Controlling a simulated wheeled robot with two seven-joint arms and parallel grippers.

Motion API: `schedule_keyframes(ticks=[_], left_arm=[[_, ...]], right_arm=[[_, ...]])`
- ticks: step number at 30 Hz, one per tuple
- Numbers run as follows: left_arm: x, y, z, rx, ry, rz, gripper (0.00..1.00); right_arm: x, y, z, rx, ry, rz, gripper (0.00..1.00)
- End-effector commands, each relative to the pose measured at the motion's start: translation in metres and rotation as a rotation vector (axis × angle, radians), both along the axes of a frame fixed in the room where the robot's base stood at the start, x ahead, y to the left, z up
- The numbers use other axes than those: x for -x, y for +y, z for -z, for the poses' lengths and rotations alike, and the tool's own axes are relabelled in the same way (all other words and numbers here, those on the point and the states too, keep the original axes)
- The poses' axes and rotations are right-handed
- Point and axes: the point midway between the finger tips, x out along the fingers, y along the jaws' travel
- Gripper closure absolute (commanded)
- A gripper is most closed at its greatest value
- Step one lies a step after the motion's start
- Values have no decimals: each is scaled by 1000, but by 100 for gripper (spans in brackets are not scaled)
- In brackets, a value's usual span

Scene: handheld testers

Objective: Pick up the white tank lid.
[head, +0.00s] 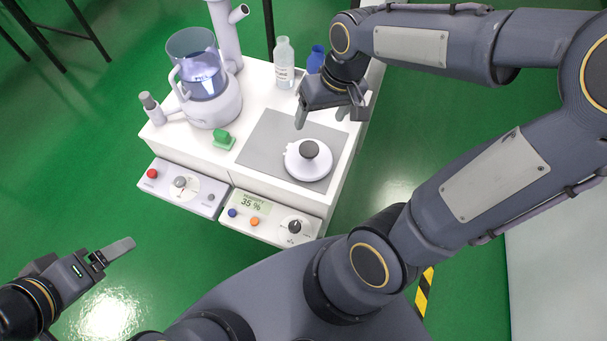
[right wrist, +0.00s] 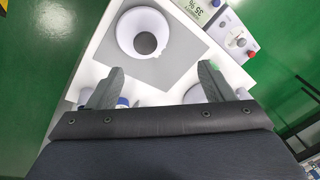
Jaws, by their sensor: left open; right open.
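The white tank lid (head: 308,169) is a round disc with a dark grey knob. It lies on the grey mat (head: 267,142) at the right part of the white bench. It also shows in the right wrist view (right wrist: 126,32), top centre, ahead of the fingers. My right gripper (head: 322,114) is open and empty, above the bench and behind the lid in the head view. In the right wrist view its fingers (right wrist: 157,80) stand wide apart. My left gripper (head: 92,258) is open and empty, away from the bench at lower left.
A tester with a clear tank (head: 190,47) stands at the bench's back left. A clear bottle (head: 284,64) and a blue bottle (head: 316,58) stand near my right gripper. A green block (head: 224,140) lies left of the mat. Control panels (head: 182,188) line the front.

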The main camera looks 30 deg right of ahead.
Motion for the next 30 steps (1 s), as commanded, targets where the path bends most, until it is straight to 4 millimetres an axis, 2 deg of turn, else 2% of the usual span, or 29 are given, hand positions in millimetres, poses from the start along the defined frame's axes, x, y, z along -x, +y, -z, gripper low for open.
schedule_keyframes(ticks=[1, 3, 6, 12, 22, 30], left_arm=[[0, 0, 39, 0, 0, 0, 20], [0, 0, 58, 0, 0, 0, 20], [0, 0, 76, 0, -1, 0, 20], [0, 0, 88, 0, -1, 0, 20], [0, 0, 101, 0, -1, 0, 20], [0, 0, 120, 0, -1, 0, 20]], right_arm=[[-14, -1, 52, 34, 42, -12, 25], [-30, -3, 84, 77, 79, -21, 25], [-45, -5, 117, 124, 116, -32, 25], [-57, -6, 146, 167, 146, -42, 25], [-57, -6, 177, 168, 147, -42, 25], [-56, -5, 215, 167, 147, -42, 25]])
